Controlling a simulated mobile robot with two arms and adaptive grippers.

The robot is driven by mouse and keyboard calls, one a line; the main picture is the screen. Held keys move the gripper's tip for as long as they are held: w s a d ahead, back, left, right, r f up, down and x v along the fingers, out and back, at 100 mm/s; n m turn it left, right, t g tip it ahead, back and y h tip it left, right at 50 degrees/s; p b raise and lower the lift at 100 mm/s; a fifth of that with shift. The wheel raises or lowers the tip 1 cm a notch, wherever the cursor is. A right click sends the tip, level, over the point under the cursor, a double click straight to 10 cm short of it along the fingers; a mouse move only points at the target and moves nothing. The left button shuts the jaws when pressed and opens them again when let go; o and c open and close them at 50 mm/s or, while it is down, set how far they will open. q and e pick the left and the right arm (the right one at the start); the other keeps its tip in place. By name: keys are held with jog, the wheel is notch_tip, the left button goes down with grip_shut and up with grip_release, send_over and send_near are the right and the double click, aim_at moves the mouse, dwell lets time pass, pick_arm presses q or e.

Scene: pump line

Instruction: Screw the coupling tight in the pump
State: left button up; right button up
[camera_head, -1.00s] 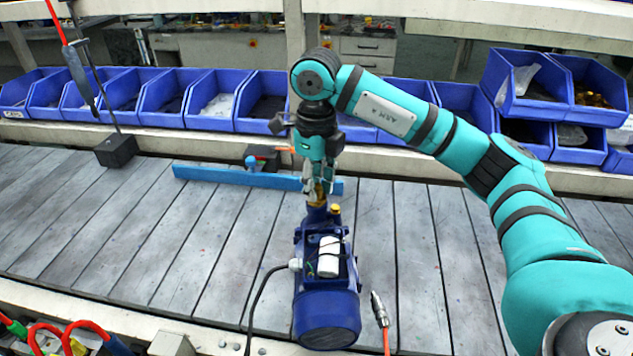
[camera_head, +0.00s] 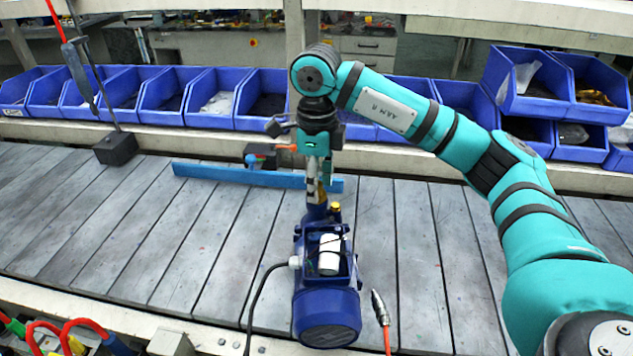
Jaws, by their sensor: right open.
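The blue pump (camera_head: 327,308) stands on the grey slatted table near the middle, with its neck pointing away toward the back. The brass coupling (camera_head: 316,198) sits at the top of that neck, mostly hidden by my right gripper. My right gripper (camera_head: 318,188) points straight down over the coupling, with its fingers seen nearly edge-on. It is open, with the fingertips around or beside the coupling; I cannot tell if they touch it. My left gripper is not in view.
A blue bar (camera_head: 225,176) lies behind the pump. A dark block (camera_head: 115,149) with a rod stands at the back left. A cable with a metal tip (camera_head: 379,305) lies right of the pump. Blue bins (camera_head: 165,98) line the back.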

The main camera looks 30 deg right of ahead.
jog(key=n, duration=0.3)
jog(key=shift+n+b, duration=0.3)
jog(key=shift+n, duration=1.6)
jog(key=n, duration=0.3)
jog(key=shift+n+b, duration=0.3)
jog(key=shift+b, duration=0.1)
